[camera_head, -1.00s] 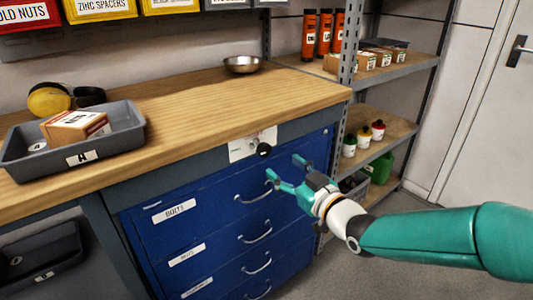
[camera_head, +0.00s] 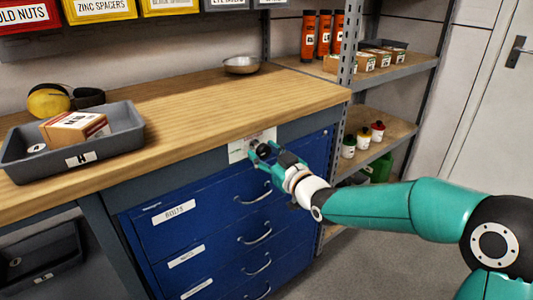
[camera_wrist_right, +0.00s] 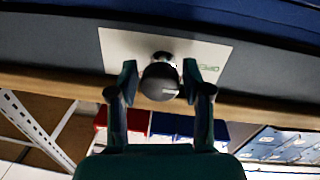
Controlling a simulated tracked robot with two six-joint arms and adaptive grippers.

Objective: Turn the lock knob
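The lock knob (camera_wrist_right: 160,82) is a dark round knob on a white plate (camera_wrist_right: 112,48) at the top of the blue drawer cabinet. My right gripper (camera_wrist_right: 160,75) is at the plate, with one finger on each side of the knob. Its fingers are apart, with only narrow gaps to the knob; I cannot tell whether either one touches it. In the head view my right gripper (camera_head: 262,151) hides most of the knob, and part of the plate (camera_head: 238,150) shows to its left. My left gripper is out of view.
The blue drawers (camera_head: 200,225) with metal handles lie below the plate. The wooden worktop (camera_head: 200,105) overhangs just above, holding a grey tray (camera_head: 130,138) and a metal bowl (camera_head: 241,65). A shelf rack post (camera_head: 347,50) stands at the right.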

